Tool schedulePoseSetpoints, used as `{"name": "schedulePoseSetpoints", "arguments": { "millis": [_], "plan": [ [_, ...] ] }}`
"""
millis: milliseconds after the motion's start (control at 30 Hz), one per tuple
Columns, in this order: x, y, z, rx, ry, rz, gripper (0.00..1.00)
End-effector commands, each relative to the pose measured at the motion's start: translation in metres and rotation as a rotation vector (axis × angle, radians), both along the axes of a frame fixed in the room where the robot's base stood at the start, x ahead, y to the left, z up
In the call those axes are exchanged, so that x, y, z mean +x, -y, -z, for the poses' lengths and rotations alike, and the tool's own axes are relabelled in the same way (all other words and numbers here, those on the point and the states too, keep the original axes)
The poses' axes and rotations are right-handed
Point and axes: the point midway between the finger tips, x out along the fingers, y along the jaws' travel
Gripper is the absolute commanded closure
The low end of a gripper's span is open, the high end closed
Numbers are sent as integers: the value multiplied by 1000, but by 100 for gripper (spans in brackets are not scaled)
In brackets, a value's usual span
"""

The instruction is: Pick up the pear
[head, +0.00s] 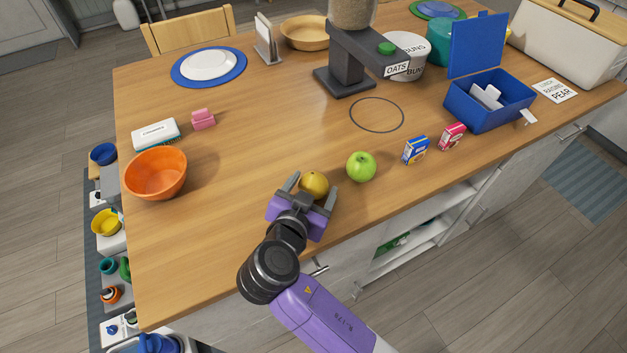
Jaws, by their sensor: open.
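The pear (314,184), a golden-brown rounded fruit, sits on the wooden table near its front edge. My purple gripper (309,191) is open, with its two grey fingers pointing away from the front edge. The pear shows between and slightly beyond the fingers, close to the right one. I cannot tell whether a finger touches it. Part of its near side is hidden by the gripper.
A green apple (361,167) stands just right of the pear. Two small boxes, blue (415,150) and pink (452,136), stand farther right. An orange bowl (156,174) is at the left. The table between bowl and gripper is clear.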

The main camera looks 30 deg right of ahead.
Motion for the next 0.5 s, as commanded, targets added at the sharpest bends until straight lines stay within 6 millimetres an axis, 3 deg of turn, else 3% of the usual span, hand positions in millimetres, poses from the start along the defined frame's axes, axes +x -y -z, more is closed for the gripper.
{"name": "schedulePoseSetpoints", "arguments": {
  "millis": [167, 400, 500],
  "plan": [
    [12, 11, 5, -1, 1, 0, 30],
    [13, 12, 7, 0, 0, -1, 30],
    [13, 12, 7, 0, 0, -1, 48]
  ]
}}
